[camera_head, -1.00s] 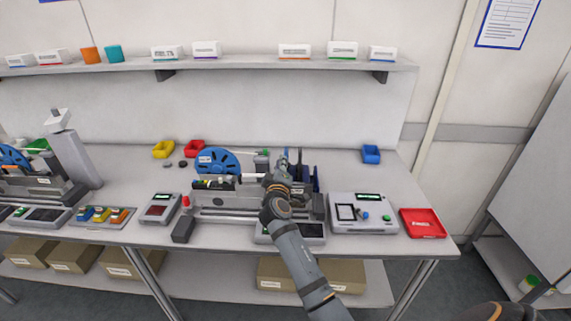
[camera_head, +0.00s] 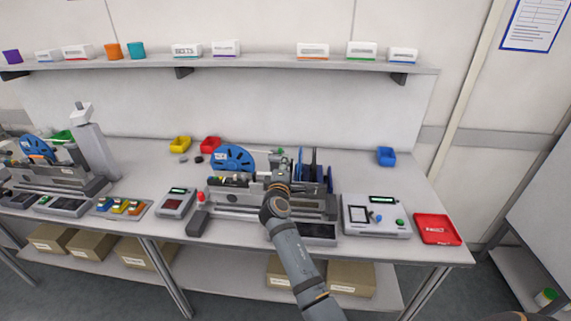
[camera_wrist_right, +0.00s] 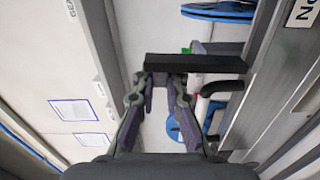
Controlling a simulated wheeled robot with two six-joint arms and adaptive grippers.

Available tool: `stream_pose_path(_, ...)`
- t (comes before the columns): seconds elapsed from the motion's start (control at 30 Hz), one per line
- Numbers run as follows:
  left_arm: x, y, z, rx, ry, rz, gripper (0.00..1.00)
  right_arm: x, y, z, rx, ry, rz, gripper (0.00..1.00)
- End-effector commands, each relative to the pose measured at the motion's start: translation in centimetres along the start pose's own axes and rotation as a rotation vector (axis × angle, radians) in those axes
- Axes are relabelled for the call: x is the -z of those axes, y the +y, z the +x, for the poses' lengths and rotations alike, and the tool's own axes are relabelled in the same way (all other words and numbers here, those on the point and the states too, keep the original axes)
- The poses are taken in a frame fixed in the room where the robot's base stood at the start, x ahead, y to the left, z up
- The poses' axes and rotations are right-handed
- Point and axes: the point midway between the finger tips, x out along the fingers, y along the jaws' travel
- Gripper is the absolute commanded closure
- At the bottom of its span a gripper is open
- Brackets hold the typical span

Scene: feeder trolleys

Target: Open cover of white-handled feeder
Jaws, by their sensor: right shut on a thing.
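A bank of grey feeders (camera_head: 235,211) stands mid-table, with a blue reel (camera_head: 232,157) at its left and dark blue reels behind my right gripper. My right gripper (camera_head: 279,180) is low over the middle of the bank. In the right wrist view its fingers (camera_wrist_right: 162,82) are nearly together at the left end of a black bar (camera_wrist_right: 195,63) and look shut on it. A white cylindrical part (camera_wrist_right: 201,107), perhaps the white handle, shows just beyond, beside black levers (camera_wrist_right: 222,88). The cover itself cannot be made out clearly. My left gripper is not in view.
Right of the bank are a white device (camera_head: 376,228) with a screen and a red tray (camera_head: 437,241). To the left are a small meter (camera_head: 175,204) and a tray of coloured parts (camera_head: 121,219). A shelf (camera_head: 230,67) runs along the back wall. The rear right tabletop is mostly clear.

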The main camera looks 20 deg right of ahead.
Motion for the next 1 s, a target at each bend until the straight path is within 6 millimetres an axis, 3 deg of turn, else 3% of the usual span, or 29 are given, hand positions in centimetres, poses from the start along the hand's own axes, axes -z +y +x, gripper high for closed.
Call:
stream_pose_path(0.27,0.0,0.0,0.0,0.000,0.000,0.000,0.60,0.0,0.0,0.0,0.000,0.000,0.001,1.00)
stream_pose_path(0.3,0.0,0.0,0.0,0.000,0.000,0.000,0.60,0.0,0.0,0.0,0.000,0.000,0.001,0.83)
stream_pose_path(0.47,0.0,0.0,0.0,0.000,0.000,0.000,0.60,0.0,0.0,0.0,0.000,0.000,0.001,0.64)
stream_pose_path(0.77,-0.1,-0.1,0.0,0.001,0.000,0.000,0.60,0.0,0.3,0.0,-0.001,-0.001,0.002,0.64)
stream_pose_path(0.87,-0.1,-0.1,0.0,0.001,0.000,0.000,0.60,0.1,1.7,0.0,-0.004,-0.001,0.006,0.64)
stream_pose_path(1.0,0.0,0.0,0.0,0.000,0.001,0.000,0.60,0.3,5.0,0.0,-0.009,0.000,0.007,0.64)
